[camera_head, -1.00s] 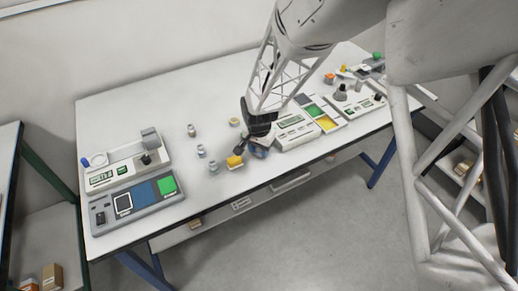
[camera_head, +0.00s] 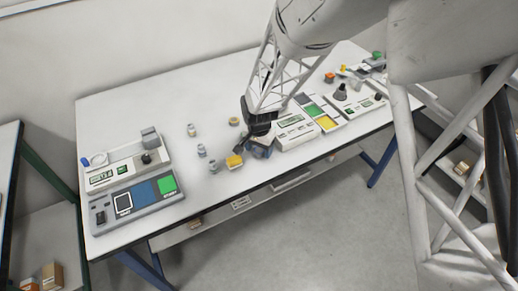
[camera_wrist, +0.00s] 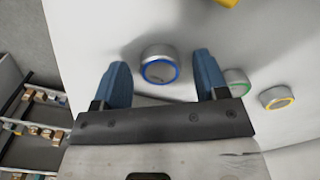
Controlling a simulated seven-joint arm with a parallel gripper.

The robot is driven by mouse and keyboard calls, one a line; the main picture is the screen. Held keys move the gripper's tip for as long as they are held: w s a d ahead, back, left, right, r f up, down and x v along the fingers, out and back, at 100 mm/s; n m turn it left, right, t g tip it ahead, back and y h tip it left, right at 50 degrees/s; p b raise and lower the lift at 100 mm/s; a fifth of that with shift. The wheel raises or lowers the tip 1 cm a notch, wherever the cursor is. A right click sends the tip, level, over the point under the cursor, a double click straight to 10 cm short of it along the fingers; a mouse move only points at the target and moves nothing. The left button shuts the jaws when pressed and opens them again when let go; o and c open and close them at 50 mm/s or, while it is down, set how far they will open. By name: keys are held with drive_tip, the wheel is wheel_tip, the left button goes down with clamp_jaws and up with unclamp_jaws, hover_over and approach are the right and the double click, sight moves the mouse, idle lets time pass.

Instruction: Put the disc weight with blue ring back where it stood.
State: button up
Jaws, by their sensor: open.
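The disc weight with the blue ring (camera_wrist: 160,68) is a short grey cylinder standing on the white table in the wrist view. My gripper (camera_wrist: 165,80) is open, with one blue finger to each side of this disc in the picture. There is a visible gap between the disc and each finger. In the head view my gripper (camera_head: 258,151) is low over the front middle of the table. The blue-ringed disc cannot be made out there, close to the fingers.
A green-ringed disc (camera_wrist: 237,82) stands close by the right finger, with a yellow-ringed disc (camera_wrist: 278,98) beyond. A yellow block (camera_head: 234,162) and several grey weights (camera_head: 202,151) stand left of my gripper. A scale (camera_head: 295,131) is close on the right; the table's front edge is near.

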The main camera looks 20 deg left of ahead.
sight(259, 151)
wheel_tip(259, 151, up, 12)
idle(0.6)
idle(0.8)
drive_tip(key=s+d+r+t, duration=0.1)
drive_tip(key=s+d+r, duration=0.2)
drive_tip(key=d+r, duration=0.55)
drive_tip(key=s+d+r, duration=0.3)
drive_tip(key=d+r, duration=0.2)
drive_tip(key=d, duration=0.7)
drive_tip(key=s+d+r+n, duration=0.1)
drive_tip(key=s+d+r, duration=0.1)
drive_tip(key=s+d, duration=0.6)
drive_tip(key=s+d+r+n+t, duration=0.1)
drive_tip(key=s+d+r, duration=0.2)
drive_tip(key=s+d, duration=0.5)
drive_tip(key=s, duration=0.3)
drive_tip(key=shift+r+t, duration=0.15)
drive_tip(key=shift+t, duration=0.15)
